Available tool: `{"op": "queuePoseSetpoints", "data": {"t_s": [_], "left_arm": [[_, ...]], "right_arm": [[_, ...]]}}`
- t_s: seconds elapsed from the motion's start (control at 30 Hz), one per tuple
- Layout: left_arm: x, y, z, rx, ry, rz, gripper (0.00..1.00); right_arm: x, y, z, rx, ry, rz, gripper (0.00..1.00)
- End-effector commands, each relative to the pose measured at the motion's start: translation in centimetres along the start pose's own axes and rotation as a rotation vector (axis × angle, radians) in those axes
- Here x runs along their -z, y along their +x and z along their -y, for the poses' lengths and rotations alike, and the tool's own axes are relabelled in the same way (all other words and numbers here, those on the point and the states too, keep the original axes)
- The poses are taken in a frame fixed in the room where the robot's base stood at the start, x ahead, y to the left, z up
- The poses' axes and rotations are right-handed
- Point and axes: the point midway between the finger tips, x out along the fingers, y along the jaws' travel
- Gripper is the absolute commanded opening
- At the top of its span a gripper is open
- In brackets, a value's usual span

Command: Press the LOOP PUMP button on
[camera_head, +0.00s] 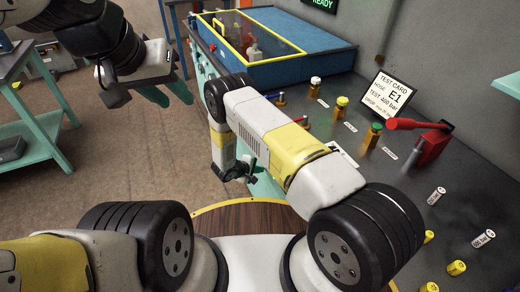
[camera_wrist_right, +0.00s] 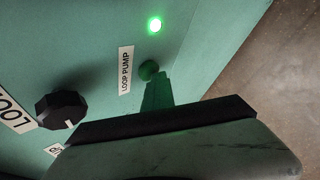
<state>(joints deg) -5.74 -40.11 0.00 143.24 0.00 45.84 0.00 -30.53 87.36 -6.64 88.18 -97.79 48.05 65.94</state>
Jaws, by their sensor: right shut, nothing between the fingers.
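The LOOP PUMP button (camera_wrist_right: 149,70) is a small dark green round button on a teal panel in the right wrist view. Its white LOOP PUMP label (camera_wrist_right: 126,70) is beside it on the left. A round lamp (camera_wrist_right: 155,25) above it glows bright green. My right gripper (camera_wrist_right: 155,88) is shut and empty, its teal fingertips right at the button's lower edge; they look to be touching it, and part of the button is hidden. My left gripper (camera_head: 166,94) is open and empty, over the floor at the upper left of the head view.
A black knob (camera_wrist_right: 61,110) sits left of the button on the panel. On the bench top are a blue bin with a yellow-framed lid (camera_head: 310,70), several fittings, a test card (camera_head: 388,96) and a red-handled device (camera_head: 432,148). A teal table (camera_head: 40,150) stands left; floor between is clear.

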Motion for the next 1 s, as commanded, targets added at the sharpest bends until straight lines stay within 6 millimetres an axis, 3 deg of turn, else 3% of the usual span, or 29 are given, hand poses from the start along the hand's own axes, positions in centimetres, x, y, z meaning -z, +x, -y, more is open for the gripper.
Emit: {"op": "queuePoseSetpoints", "data": {"t_s": [0.03, 0.47, 1.0], "left_arm": [[0.0, 0.0, 0.0, 0.0, 0.0, 0.0, 0.36], [0.0, 0.0, 0.0, 0.0, 0.0, 0.0, 0.36], [0.0, 0.0, 0.0, 0.0, 0.0, 0.0, 0.36]], "right_arm": [[-0.8, 0.7, -0.8, -0.017, 0.004, 0.018, 0.0], [-0.7, 0.2, -0.7, -0.016, 0.004, 0.019, 0.0], [2.3, -3.5, 2.2, -0.011, 0.001, 0.009, 0.0]]}}
